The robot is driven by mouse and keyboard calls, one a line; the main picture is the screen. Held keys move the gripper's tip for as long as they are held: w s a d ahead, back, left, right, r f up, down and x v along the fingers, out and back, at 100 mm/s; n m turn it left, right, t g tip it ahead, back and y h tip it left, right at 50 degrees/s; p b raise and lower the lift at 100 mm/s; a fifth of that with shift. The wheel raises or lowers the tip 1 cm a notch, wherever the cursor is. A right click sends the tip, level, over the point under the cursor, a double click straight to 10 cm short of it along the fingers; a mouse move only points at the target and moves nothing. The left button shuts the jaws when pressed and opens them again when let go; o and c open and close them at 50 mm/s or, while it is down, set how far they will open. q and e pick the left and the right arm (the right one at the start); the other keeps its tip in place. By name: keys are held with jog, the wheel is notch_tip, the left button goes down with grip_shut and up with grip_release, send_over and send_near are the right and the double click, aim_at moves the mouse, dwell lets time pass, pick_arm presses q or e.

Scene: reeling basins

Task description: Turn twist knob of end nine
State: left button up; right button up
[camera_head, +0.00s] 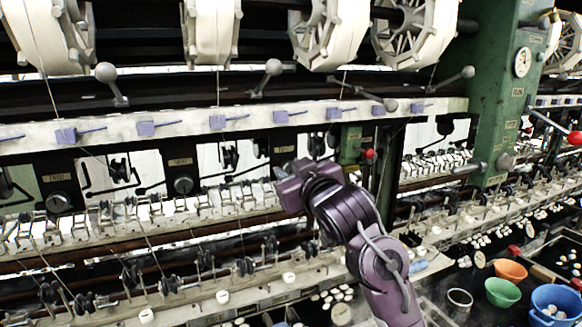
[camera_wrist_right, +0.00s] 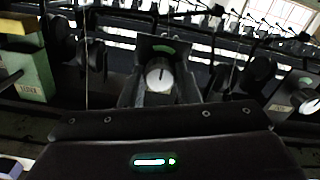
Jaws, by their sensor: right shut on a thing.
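My right gripper (camera_head: 284,188) reaches in from the lower right to the dark panel strip behind the reeling row. In the right wrist view, a round twist knob (camera_wrist_right: 159,75) with a pale face and a dark pointer line sits straight ahead, between the dark fingers of my right gripper (camera_wrist_right: 159,95), which are shut on it. The pointer looks close to upright. In the head view this knob is hidden behind the gripper. I cannot read an end number beside it. My left gripper is not in view.
Other twist knobs sit along the strip, at left (camera_head: 58,202) and centre left (camera_head: 183,185); another knob (camera_wrist_right: 306,101) is at right in the wrist view. A green post (camera_head: 497,90) stands at right. Orange (camera_head: 510,270) and blue (camera_head: 556,303) bowls are at lower right.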

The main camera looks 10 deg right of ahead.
jog(key=shift+f+m, duration=0.25)
jog(key=shift+m, duration=0.05)
dwell(0.4)
jog(key=o, duration=0.7)
jog(key=shift+o, duration=1.4)
jog(key=shift+r, duration=0.15)
jog(key=shift+s, duration=0.15)
jog(key=shift+s+d, duration=0.1)
jog(key=shift+s, duration=0.25)
jog(key=s+d+b, duration=0.1)
jog(key=s, duration=0.5)
jog(key=shift+s+d+b, duration=0.15)
jog(key=shift+s+b, duration=0.2)
